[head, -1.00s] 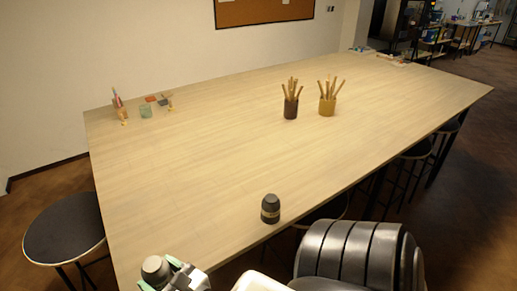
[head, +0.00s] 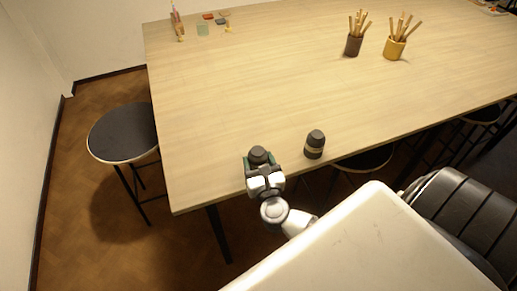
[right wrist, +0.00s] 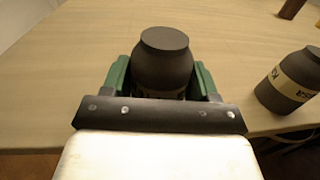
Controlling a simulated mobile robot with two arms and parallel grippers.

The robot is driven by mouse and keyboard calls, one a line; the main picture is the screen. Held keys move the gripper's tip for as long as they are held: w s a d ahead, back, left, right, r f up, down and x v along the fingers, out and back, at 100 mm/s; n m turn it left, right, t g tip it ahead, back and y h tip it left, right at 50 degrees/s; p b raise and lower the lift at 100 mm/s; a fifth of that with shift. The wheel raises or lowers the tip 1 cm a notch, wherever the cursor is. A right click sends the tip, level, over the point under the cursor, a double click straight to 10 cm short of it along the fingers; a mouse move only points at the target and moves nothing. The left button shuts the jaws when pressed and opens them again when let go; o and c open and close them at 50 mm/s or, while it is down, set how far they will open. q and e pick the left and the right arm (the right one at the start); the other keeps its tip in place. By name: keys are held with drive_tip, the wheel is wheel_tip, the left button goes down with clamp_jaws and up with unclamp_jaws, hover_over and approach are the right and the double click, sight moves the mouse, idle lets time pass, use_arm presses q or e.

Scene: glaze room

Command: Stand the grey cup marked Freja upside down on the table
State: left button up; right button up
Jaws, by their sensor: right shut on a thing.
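My right gripper (head: 260,164) is shut on a dark grey cup (head: 258,154) at the table's near edge. In the right wrist view, green fingers of the gripper (right wrist: 162,82) press on both sides of this cup (right wrist: 164,58). Its flat, closed-looking narrow end faces up. Its label is mostly hidden behind the gripper, so I cannot read the name. I cannot tell whether it touches the table (head: 240,100). A similar dark grey cup (head: 315,143) with a pale label band stands to its right; in the right wrist view this cup (right wrist: 291,78) shows only part of its lettering. My left gripper is not in view.
A brown pot (head: 353,45) and a yellow pot (head: 395,49), both holding sticks, stand farther back. Small items (head: 205,28) lie at the far left. A stool (head: 122,132) stands left of the table. The middle of the table is clear.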

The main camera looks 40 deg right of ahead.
drive_tip(key=shift+f+b, duration=0.3)
drive_tip(key=o, duration=0.9)
drive_tip(key=shift+o, duration=0.2)
drive_tip(key=shift+s, duration=0.1)
